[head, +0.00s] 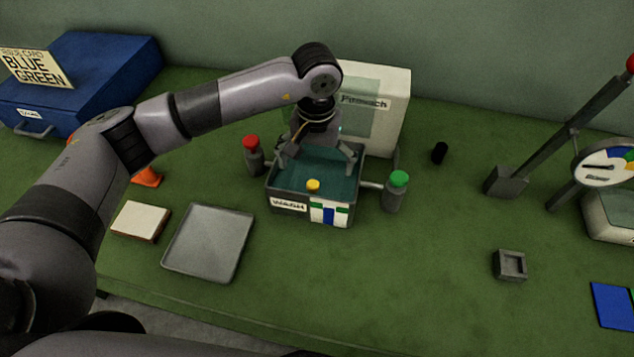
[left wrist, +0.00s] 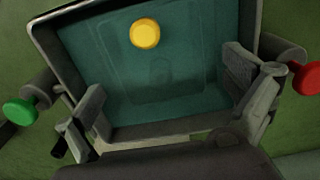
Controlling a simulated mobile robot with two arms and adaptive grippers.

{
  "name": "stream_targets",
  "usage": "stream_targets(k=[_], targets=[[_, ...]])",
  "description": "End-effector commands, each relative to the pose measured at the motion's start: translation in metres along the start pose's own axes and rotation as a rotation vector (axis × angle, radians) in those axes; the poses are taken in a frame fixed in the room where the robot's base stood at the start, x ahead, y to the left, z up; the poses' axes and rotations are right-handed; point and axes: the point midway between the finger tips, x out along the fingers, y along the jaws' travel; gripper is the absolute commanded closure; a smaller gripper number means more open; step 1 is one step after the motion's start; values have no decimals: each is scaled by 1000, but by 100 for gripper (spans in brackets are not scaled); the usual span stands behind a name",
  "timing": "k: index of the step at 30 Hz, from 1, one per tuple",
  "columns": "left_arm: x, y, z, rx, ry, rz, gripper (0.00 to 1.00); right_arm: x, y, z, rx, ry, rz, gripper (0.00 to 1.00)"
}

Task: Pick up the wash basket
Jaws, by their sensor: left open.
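The wash basket (head: 276,195) is a grey, open-topped box with a teal inside, a "WASH" label and a blue, white and green patch on its front. A round yellow piece (head: 313,185) shows within its outline. My left gripper (head: 319,158) points down over the back part of the basket, fingers spread and empty. In the left wrist view the open left gripper (left wrist: 165,112) spans the basket (left wrist: 150,75), with the yellow piece (left wrist: 145,33) beyond it. Whether the fingers touch the basket walls I cannot tell. My right gripper is not seen.
A red-capped post (head: 252,158) and a green-capped post (head: 394,193) flank the basket. A white panel (head: 388,100) stands behind it. A grey tray (head: 208,242) and a pale block (head: 139,221) lie left.

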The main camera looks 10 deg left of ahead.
Motion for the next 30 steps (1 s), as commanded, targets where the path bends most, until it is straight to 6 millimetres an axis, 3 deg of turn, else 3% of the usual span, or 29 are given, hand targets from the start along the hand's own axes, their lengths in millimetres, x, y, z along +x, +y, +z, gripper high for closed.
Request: stream_targets(k=[5, 12, 21, 30], targets=[[13, 2, 1, -1, -4, 0, 0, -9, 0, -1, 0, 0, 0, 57], [48, 3, 1, -2, -3, 1, 0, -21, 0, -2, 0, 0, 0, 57], [54, 3, 0, 0, 1, 0, 0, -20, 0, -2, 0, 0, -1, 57], [54, 3, 0, 0, 1, 1, 20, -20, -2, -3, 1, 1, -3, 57]])
